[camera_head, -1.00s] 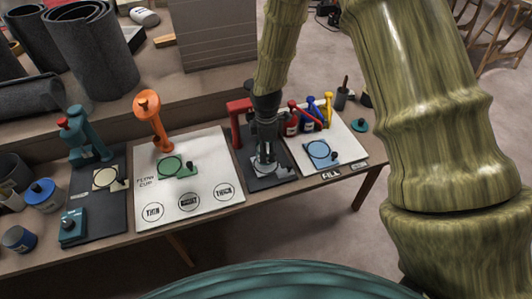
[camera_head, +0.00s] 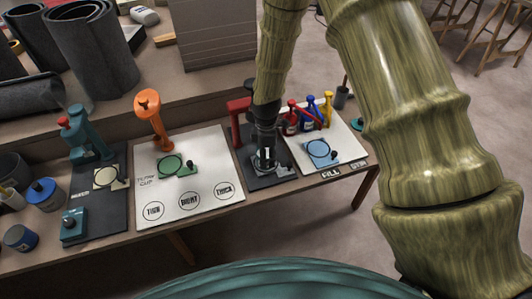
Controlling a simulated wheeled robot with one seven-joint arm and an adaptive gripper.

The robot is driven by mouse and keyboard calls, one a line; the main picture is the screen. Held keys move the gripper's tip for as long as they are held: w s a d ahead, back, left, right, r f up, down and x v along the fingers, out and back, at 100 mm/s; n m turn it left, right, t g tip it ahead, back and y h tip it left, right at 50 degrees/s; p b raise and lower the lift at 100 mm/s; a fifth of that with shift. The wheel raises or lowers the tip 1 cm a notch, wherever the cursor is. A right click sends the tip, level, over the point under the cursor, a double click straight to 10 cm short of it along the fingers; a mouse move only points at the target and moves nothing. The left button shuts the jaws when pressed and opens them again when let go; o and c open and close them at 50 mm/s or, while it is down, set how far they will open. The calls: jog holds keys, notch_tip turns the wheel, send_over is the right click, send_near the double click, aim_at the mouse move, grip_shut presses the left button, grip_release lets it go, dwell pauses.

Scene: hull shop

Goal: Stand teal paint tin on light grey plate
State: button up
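My gripper (camera_head: 264,164) points down over the light grey plate (camera_head: 284,171), which lies on the dark board of the red stand (camera_head: 238,108). The gripper hides much of the plate. A pale strip shows between the dark fingers, but I cannot tell whether they hold anything. I cannot make out a teal paint tin for certain. A small teal round thing (camera_head: 359,124) at the table's right end is partly behind my arm. A teal block with a dark knob (camera_head: 73,228) sits on the left dark board.
An orange stand (camera_head: 153,118) with a green plate (camera_head: 171,165) is left of my gripper. A blue plate (camera_head: 321,152) and several coloured bottles (camera_head: 310,115) are close on its right. A teal stand (camera_head: 84,138) and blue-lidded tins (camera_head: 43,192) are at the left.

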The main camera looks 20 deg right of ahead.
jog(key=shift+o, duration=0.8)
jog(key=shift+r, duration=0.1)
notch_tip(320, 180, up, 12)
jog(key=shift+b, duration=0.3)
dwell(1.1)
